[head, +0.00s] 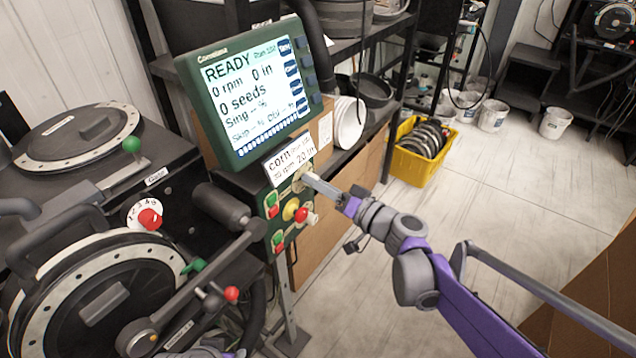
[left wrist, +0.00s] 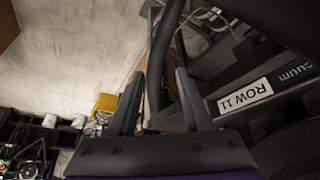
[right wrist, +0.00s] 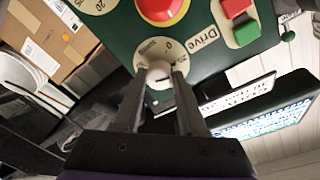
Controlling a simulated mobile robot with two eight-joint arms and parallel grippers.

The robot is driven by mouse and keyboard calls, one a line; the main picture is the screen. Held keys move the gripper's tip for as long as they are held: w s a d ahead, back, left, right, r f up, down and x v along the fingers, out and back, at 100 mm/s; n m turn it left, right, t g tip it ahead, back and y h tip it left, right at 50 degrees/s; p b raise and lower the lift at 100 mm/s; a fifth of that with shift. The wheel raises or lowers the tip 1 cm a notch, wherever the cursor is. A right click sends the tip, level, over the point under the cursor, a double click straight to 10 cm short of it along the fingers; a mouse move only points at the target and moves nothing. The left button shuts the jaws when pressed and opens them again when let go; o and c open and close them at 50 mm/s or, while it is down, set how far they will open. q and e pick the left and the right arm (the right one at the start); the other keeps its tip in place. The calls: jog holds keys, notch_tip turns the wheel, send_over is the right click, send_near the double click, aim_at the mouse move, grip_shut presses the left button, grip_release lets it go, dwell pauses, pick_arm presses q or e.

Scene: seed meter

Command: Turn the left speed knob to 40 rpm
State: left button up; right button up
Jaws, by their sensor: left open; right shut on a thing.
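The green control panel (head: 290,222) stands below the display. In the head view my right gripper (head: 308,178) reaches its upper dial. In the right wrist view my right gripper (right wrist: 160,75) is shut on a pale knob (right wrist: 157,67). Its round dial has numbers, and the label "Drive" (right wrist: 204,36) is beside it. The fingers hide part of the dial, so its exact setting cannot be read. The display (head: 255,92) reads READY, 0 rpm, 0 in, 0 seeds. My left gripper (left wrist: 158,92) is open and empty in the left wrist view.
A red mushroom button (right wrist: 160,8) is close to the held knob. A white sign (head: 290,160) sits above the panel. Black seed meters (head: 95,290) with levers fill the left. A yellow crate (head: 421,150) stands on the floor; the floor at right is mostly clear.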

grip_shut()
jog(key=m+g, duration=0.1)
jog(key=m, duration=0.8)
jog(key=m+g, duration=0.1)
jog(key=m, duration=0.8)
jog(key=shift+w+d, duration=0.15)
jog(key=shift+m, duration=0.3)
dwell(0.4)
jog(key=o, duration=1.1)
grip_release()
jog(key=shift+c, duration=0.2)
